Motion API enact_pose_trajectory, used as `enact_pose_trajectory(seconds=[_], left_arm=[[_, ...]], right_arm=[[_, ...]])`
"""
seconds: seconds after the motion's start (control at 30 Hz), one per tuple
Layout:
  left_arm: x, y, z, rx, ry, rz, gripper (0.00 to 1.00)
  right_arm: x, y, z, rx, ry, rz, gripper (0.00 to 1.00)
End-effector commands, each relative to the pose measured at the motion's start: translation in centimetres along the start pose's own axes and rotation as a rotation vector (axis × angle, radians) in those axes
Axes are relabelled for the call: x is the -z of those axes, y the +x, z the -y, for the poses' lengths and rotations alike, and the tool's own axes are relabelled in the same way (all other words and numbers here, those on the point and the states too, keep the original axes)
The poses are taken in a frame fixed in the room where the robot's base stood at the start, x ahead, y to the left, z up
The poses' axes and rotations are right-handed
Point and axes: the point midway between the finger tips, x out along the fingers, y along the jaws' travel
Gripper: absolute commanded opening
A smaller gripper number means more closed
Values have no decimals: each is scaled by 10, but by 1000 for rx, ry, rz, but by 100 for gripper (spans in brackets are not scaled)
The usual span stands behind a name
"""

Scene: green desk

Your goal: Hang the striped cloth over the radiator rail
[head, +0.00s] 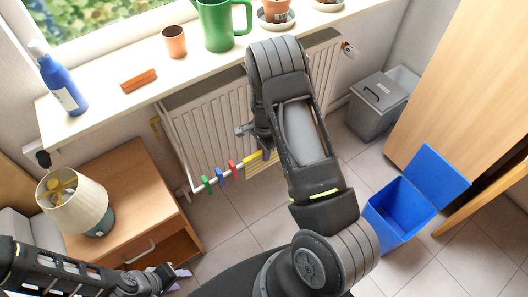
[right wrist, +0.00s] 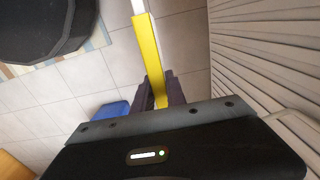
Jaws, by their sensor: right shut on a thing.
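A blue bin (head: 397,209) and a grey bin (head: 373,110) stand right.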

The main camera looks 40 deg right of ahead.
Motion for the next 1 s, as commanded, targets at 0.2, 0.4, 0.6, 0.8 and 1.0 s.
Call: enact_pose_trajectory(seconds=[0.2, 0.4, 0.6, 0.8, 1.0], left_arm=[[0, 0, 0, 0, 0, 0, 36], [0, 0, 0, 0, 0, 0, 36], [0, 0, 0, 0, 0, 0, 36], [0, 0, 0, 0, 0, 0, 36], [0, 0, 0, 0, 0, 0, 36]], right_arm=[[0, 0, 0, 0, 0, 0, 31], [0, 0, 0, 0, 0, 0, 42], [0, 0, 0, -1, 0, 0, 42], [0, 0, 0, -1, 0, 0, 42], [0, -1, 0, 0, 0, 0, 42]])
